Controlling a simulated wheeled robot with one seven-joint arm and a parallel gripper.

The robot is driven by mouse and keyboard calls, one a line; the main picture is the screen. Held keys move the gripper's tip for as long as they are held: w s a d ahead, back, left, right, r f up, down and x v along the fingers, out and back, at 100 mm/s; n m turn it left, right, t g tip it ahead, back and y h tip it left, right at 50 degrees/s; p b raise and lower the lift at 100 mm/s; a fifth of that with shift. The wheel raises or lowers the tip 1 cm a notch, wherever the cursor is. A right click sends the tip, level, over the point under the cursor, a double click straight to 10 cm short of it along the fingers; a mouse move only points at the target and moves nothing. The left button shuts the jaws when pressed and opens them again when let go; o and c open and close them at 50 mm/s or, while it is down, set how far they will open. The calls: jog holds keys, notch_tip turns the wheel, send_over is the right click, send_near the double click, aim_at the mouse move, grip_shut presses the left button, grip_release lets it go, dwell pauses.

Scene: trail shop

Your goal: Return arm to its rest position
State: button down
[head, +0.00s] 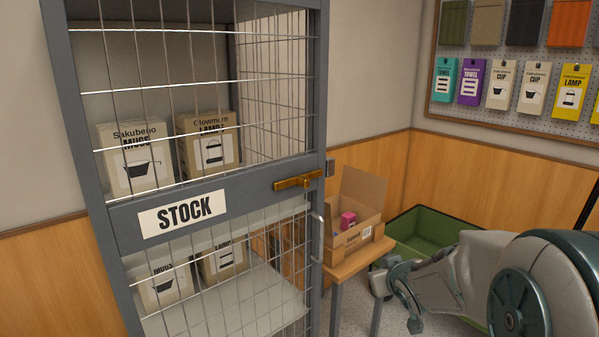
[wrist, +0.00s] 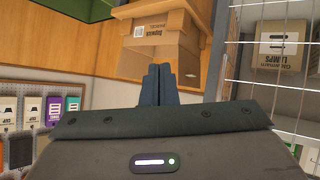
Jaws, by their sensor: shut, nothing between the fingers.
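My arm (head: 455,280) reaches in from the lower right in the head view, with my gripper (head: 404,300) at its left end, low and to the right of the small wooden table (head: 357,260). In the wrist view my gripper (wrist: 158,72) shows its two dark fingers side by side, shut with nothing between them. The fingertips overlap the picture of the open cardboard box (wrist: 185,45); I see no contact with it. My gripper is apart from the stock cage.
The cage door (head: 70,110) with its brass latch (head: 298,182) looks shut; boxes stand on shelves behind it. The open cardboard box (head: 340,238) on the table holds a pink item (head: 348,219). A green bin (head: 420,232) stands behind my arm. Goods hang on a pegboard (head: 480,115).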

jog(key=s+a+r+m+g+p, duration=0.1)
jog(key=s+r+g+p, duration=0.2)
jog(key=s, duration=0.5)
jog(key=s+a+r+m+g+p, duration=0.1)
jog(key=s+a+r+g+p, duration=0.1)
jog(key=s+r+p, duration=0.3)
jog(key=s+a+r+m+g+p, duration=0.1)
jog(key=s+r, duration=0.5)
jog(key=s, duration=0.7)
jog(key=a+g+p, duration=0.1)
jog(key=g+p, duration=0.1)
jog(key=p, duration=0.1)
jog(key=shift+a+g+p, duration=0.25)
jog(key=shift+g+p, duration=0.05)
jog(key=shift+p, duration=0.05)
jog(key=shift+d, duration=0.15)
